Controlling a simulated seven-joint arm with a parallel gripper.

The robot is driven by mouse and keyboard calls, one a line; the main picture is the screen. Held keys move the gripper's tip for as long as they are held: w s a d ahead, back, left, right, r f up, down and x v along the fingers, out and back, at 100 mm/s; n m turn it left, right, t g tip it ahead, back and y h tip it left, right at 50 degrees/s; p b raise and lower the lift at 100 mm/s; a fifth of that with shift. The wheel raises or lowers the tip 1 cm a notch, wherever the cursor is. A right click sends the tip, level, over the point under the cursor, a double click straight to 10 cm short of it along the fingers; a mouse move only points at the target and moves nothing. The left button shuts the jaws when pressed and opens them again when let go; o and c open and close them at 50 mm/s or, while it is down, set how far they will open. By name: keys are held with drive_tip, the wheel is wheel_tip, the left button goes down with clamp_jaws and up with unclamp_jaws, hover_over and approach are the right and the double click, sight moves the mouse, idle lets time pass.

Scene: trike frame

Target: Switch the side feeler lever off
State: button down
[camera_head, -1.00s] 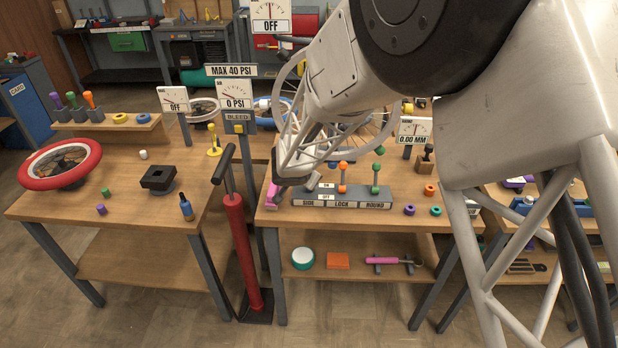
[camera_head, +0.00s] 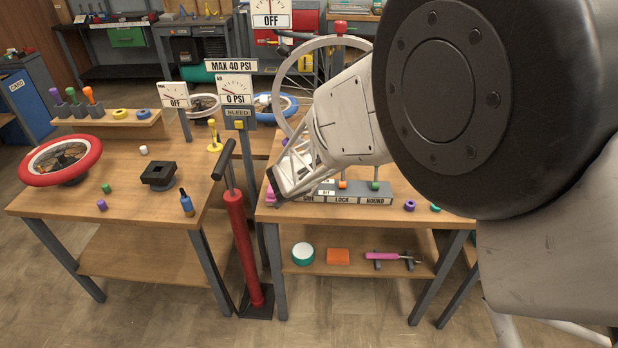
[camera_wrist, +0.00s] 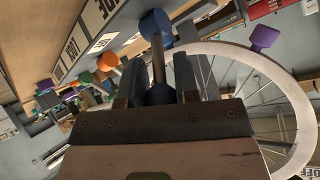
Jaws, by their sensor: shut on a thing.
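The lever block (camera_head: 385,200) with the words SIDE, LOCK and ROUND stands at the front of the middle table. In the head view my gripper (camera_head: 280,192) is at its left end and hides the side lever. In the wrist view a lever with a blue knob (camera_wrist: 155,22) stands between my fingers (camera_wrist: 160,75), beside the SIDE label (camera_wrist: 98,14); my gripper is shut on this lever. The LOCK label (camera_wrist: 71,48) is to its left. The orange (camera_head: 342,185) and green (camera_head: 375,185) lever knobs show partly below my arm.
A pink thing (camera_head: 271,197) is close beside my gripper. A spoked wheel with a pale rim (camera_wrist: 292,72) stands near my gripper in the wrist view. A red pump (camera_head: 239,240) stands on the floor left of the table. My arm hides much of the right side.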

idle(0.4)
drive_tip(key=c, duration=0.9)
unclamp_jaws()
drive_tip(key=shift+c, duration=0.2)
drive_tip(key=shift+s, duration=0.1)
drive_tip(key=v, duration=0.7)
drive_tip(key=shift+s+r, duration=0.25)
drive_tip(key=shift+a, duration=0.1)
